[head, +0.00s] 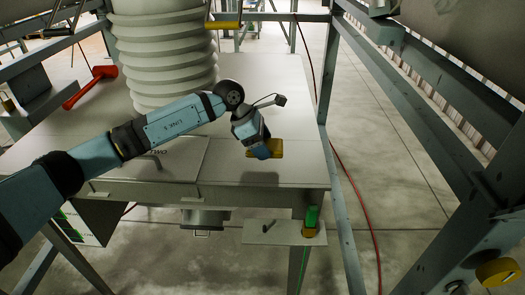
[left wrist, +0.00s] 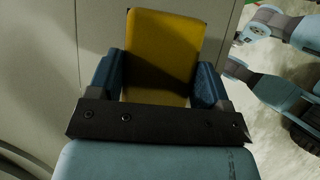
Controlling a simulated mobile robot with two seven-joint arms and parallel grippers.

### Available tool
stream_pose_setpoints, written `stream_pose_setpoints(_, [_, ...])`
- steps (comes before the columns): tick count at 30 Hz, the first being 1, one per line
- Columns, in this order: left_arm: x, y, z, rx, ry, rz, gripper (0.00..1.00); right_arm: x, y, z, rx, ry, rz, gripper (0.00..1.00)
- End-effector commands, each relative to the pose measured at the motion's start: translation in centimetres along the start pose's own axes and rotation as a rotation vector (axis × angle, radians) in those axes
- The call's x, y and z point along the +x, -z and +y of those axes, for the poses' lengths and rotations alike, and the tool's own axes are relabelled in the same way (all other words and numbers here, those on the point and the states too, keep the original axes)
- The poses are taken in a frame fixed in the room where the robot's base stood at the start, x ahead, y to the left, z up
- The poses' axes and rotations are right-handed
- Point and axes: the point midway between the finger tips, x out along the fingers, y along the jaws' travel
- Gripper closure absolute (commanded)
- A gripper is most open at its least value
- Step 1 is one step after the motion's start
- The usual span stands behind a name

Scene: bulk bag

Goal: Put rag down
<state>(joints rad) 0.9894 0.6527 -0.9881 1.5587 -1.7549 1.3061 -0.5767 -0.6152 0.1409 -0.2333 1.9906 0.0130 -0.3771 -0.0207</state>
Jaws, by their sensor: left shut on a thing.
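The rag (head: 279,148) is a yellow, block-like piece over the right front part of the pale tabletop (head: 275,95). My left gripper (head: 263,150) is shut on it. In the left wrist view the rag (left wrist: 163,55) sits between the two blue fingers (left wrist: 160,85), which touch its sides. A dark shadow lies on the tabletop below the gripper in the head view, and the rag looks held above the surface. The exact gap is hard to tell. My right gripper is not in view.
A large white ribbed bellows (head: 165,50) stands at the table's back. A red tool (head: 90,88) lies at the left. A small shelf (head: 262,234) with a green-topped item (head: 311,216) juts below the front edge. Grey steel beams (head: 420,95) run at the right. Tabletop right of the bellows is clear.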

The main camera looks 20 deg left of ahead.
Motion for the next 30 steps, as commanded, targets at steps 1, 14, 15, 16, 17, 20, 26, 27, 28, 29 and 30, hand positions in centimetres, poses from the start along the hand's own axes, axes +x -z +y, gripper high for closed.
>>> stream_pose_setpoints(1, [0.7, 0.4, -0.1, -0.003, 0.003, 0.002, 0.47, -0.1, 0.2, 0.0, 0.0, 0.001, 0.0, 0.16])
stream_pose_setpoints(14, [2.8, 1.6, 0.0, -0.001, 0.0, 0.0, 0.47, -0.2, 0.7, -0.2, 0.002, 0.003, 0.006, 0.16])
stream_pose_setpoints(15, [2.9, 1.7, 0.0, -0.001, 0.0, 0.0, 0.47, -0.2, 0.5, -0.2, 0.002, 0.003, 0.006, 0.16])
stream_pose_setpoints(16, [3.0, 1.8, 0.0, -0.001, 0.0, 0.0, 0.47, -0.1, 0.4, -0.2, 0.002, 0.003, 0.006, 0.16])
stream_pose_setpoints(17, [3.1, 1.8, 0.0, -0.001, 0.0, 0.0, 0.47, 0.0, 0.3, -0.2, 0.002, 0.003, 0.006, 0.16])
stream_pose_setpoints(20, [3.0, 1.8, 0.0, -0.001, 0.0, 0.0, 0.12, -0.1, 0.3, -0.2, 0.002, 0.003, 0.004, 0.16])
stream_pose_setpoints(26, [3.1, 1.8, -0.1, -0.001, 0.002, 0.001, 0.03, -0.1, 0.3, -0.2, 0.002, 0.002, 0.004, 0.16])
stream_pose_setpoints(27, [3.1, 1.8, -0.1, -0.001, 0.002, 0.001, 0.03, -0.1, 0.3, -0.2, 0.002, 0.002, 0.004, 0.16])
stream_pose_setpoints(28, [3.0, 1.8, -0.1, -0.001, 0.002, 0.001, 0.03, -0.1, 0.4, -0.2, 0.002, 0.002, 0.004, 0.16])
stream_pose_setpoints(29, [3.0, 1.7, -0.1, -0.001, 0.002, 0.001, 0.03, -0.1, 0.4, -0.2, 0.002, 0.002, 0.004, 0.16])
stream_pose_setpoints(30, [2.8, 1.6, -0.1, -0.001, 0.002, 0.001, 0.03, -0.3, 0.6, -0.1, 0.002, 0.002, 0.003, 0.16])
